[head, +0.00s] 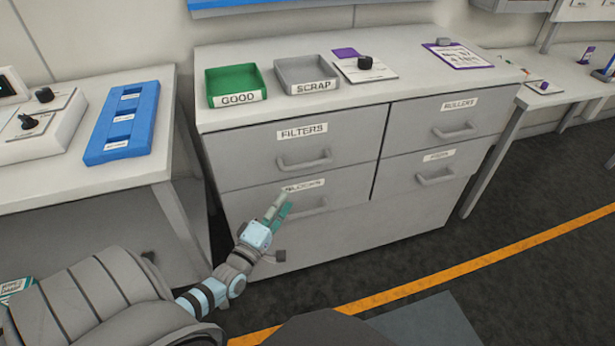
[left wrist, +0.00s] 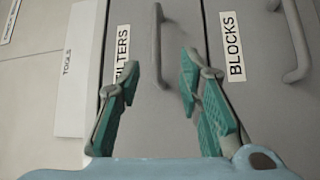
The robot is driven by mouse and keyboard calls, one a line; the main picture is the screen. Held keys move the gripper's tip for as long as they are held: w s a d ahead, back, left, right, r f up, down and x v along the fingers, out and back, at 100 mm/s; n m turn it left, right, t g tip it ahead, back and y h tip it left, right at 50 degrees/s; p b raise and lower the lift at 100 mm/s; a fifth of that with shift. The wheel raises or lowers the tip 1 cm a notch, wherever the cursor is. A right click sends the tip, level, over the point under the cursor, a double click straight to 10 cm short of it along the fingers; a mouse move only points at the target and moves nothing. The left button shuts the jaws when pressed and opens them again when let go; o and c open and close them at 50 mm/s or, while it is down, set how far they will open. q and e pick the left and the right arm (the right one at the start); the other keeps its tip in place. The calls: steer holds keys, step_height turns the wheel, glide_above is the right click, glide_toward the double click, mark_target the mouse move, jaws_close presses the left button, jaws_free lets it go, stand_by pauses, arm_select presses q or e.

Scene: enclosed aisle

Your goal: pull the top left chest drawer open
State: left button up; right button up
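The grey chest's top left drawer (head: 245,150), labelled FILTERS, is shut. Its bar handle (head: 315,160) is at the middle of its front. My left gripper (head: 283,204) is in front of the chest, overlapping the BLOCKS drawer (head: 345,187) below in the head view. In the left wrist view my left gripper (left wrist: 160,62) is open and empty, its two green-padded fingers apart. The FILTERS handle (left wrist: 157,40) lies ahead, in line with the gap between them; I see no contact. My right gripper is not in view.
On the chest top are a green GOOD tray (head: 237,81), a grey SCRAP tray (head: 307,71) and a clipboard (head: 458,55). A table with a blue rack (head: 125,117) stands left of the chest. Dark floor (head: 480,290) with an orange line is clear in front.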

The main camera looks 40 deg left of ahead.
arm_select(q)
steer(key=b, duration=0.2)
glide_toward(307, 165)
steer(key=f+x, duration=0.1)
steer(key=x, duration=0.4)
steer(key=b+x, duration=0.2)
steer(key=x, duration=0.2)
steer(key=shift+w+a, duration=0.25)
steer(key=shift+w, duration=0.05)
steer(key=shift+w+a+r, duration=0.1)
steer(key=shift+w+r, duration=0.15)
steer(key=shift+w, duration=0.2)
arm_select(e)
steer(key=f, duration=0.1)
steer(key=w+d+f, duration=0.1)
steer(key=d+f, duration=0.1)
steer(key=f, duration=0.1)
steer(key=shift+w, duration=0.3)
arm_select(q)
steer(key=shift+c, duration=0.6)
jaws_close()
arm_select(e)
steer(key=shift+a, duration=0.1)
